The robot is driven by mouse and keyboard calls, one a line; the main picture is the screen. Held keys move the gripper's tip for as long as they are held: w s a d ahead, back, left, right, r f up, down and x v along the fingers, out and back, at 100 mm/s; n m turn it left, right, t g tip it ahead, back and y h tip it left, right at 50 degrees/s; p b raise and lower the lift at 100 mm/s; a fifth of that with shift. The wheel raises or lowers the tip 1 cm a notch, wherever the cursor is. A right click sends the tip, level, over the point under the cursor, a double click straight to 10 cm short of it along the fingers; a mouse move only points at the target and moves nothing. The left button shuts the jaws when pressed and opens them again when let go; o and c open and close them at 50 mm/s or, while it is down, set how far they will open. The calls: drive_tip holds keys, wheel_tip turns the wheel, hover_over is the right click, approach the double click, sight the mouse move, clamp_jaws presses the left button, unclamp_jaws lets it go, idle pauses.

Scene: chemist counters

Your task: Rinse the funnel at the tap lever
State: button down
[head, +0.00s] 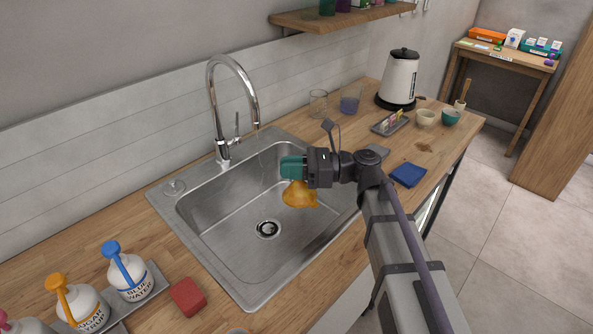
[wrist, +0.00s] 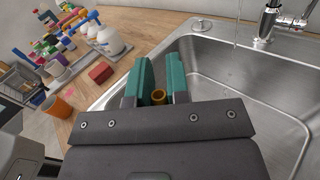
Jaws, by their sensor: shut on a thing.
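The orange funnel (head: 300,194) hangs below my gripper (head: 293,167), over the right part of the steel sink (head: 215,240). My gripper's teal fingers are shut on it. In the wrist view a brown-orange ring of the funnel (wrist: 158,97) shows between the fingers (wrist: 154,85); the rest is hidden there. The chrome tap (head: 213,90) stands at the sink's back edge, its spout curving over the basin. Its lever (head: 237,125) stands upright beside the tap body. A thin pale streak (wrist: 237,28), which looks like running water, falls into the basin in the wrist view.
Bottles with blue (head: 128,275) and orange (head: 80,305) tops stand on a tray left of the sink, near a red sponge (head: 187,297). A blue cloth (head: 408,174), glass beaker (head: 318,103) and kettle (head: 398,80) are on the right counter. The basin around the drain (head: 268,229) is clear.

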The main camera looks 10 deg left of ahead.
drive_tip(key=w+a+f+b, duration=0.2)
drive_tip(key=w+a, duration=0.4)
drive_tip(key=a, duration=0.3)
drive_tip(key=shift+a+f, duration=0.15)
drive_tip(key=shift+a, duration=0.15)
drive_tip(key=shift+w, duration=0.15)
drive_tip(key=shift+w+d, duration=0.35)
drive_tip(key=shift+w, duration=0.05)
idle(0.4)
drive_tip(key=shift+s+a, duration=0.35)
drive_tip(key=shift+s, duration=0.15)
